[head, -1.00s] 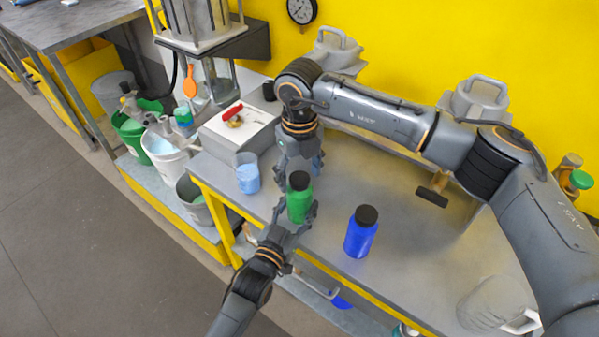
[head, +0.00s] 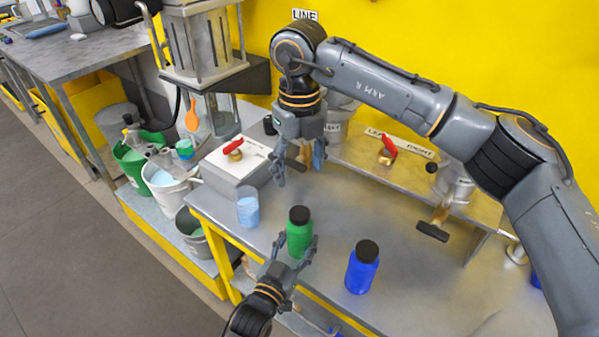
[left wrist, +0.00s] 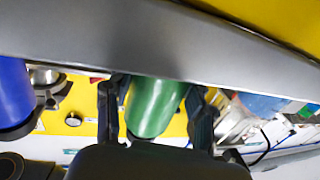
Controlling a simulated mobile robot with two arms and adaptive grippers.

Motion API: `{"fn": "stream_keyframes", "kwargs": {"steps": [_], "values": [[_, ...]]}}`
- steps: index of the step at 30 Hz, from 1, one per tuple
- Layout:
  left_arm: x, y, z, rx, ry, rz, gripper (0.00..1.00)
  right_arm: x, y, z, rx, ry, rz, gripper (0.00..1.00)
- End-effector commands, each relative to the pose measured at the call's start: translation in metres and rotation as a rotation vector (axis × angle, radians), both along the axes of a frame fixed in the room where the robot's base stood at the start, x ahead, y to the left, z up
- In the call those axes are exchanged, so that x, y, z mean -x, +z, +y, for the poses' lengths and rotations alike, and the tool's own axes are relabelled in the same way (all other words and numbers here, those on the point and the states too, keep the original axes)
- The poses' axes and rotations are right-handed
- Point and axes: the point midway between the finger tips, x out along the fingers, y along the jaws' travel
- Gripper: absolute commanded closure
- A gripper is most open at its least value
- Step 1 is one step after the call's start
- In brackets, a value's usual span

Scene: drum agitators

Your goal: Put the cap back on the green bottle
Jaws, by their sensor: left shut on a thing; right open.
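The green bottle (head: 299,238) stands upright near the front edge of the workbench, with a black cap (head: 299,214) on its top. Whether the cap is screwed tight cannot be told. My left gripper (head: 296,252) is shut around the bottle from the front. My right gripper (head: 299,168) is open and empty, pointing down behind the bottle and apart from the cap.
A blue bottle (head: 362,270) with a black cap stands right of the green one. A beaker of blue liquid (head: 248,208) and a white box with a red-handled valve (head: 238,160) stand left. A raised shelf (head: 410,170) lies behind. Bench between is clear.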

Motion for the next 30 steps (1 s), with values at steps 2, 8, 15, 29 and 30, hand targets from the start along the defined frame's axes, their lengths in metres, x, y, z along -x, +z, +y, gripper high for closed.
{"fn": "stream_keyframes", "kwargs": {"steps": [2,8,15,29,30], "values": [[0.0,0.0,0.0,0.0,0.0,0.0,1.0,0.0,0.0,0.0,0.0,0.0,0.0,0.32],[0.0,0.0,0.0,0.0,0.0,0.0,0.23,0.0,0.0,0.0,0.0,0.0,0.0,0.32],[0.0,0.0,0.0,0.0,0.0,0.0,0.19,0.0,-0.001,0.0,-0.001,0.0,0.001,0.32],[0.05,-0.002,0.023,-0.002,0.0,0.005,0.19,0.0,-0.001,0.0,-0.001,0.0,0.001,0.32],[0.058,-0.002,0.027,-0.002,0.0,0.005,0.19,0.0,-0.001,0.0,-0.001,0.0,0.001,0.32]]}}
